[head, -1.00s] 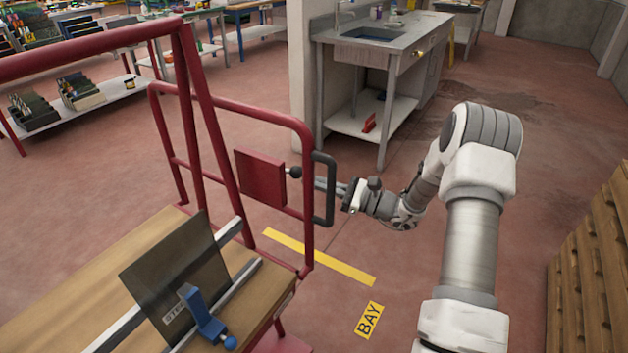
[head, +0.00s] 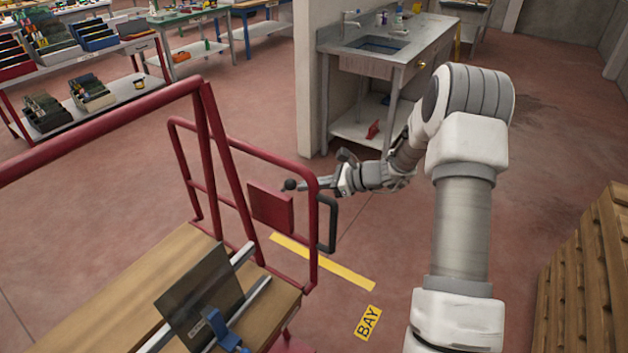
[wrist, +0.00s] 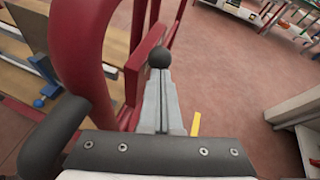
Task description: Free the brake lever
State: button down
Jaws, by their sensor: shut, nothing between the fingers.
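The brake lever's black ball knob (head: 289,184) shows at the upper edge of a red plate (head: 270,208) on the red trolley frame (head: 210,150). The lever's shaft cannot be made out. My gripper (head: 308,184) reaches in from the right, above the dark grey handle (head: 327,223), with its fingertips at the knob. In the wrist view the shut fingers (wrist: 161,78) point at the knob (wrist: 159,57), which shows right at their tips. I cannot tell whether they touch. Nothing is held between them.
The trolley's wooden deck (head: 95,315) carries a dark glass pane (head: 200,298) with a blue clamp (head: 228,335). Yellow floor tape (head: 325,263) and a BAY sign (head: 368,322) lie on open floor. A sink bench (head: 390,40) stands behind, and wooden pallets (head: 590,270) stand at right.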

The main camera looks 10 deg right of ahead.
jog(key=shift+g+h, duration=0.7)
jog(key=shift+h, duration=0.2)
jog(key=shift+w+a+r+p, duration=0.65)
jog(key=shift+r+p, duration=0.1)
jog(key=shift+p, duration=0.25)
jog(key=shift+w+a+r+p, duration=0.55)
jog(key=shift+a+r+p, duration=0.15)
jog(key=shift+p, duration=0.25)
jog(key=shift+r, duration=0.1)
jog(key=d+f+v, duration=0.1)
jog(key=v, duration=1.2)
jog(key=shift+d+f+b, duration=0.2)
jog(key=shift+f+b, duration=0.05)
jog(key=shift+b, duration=0.05)
jog(key=shift+s, duration=0.1)
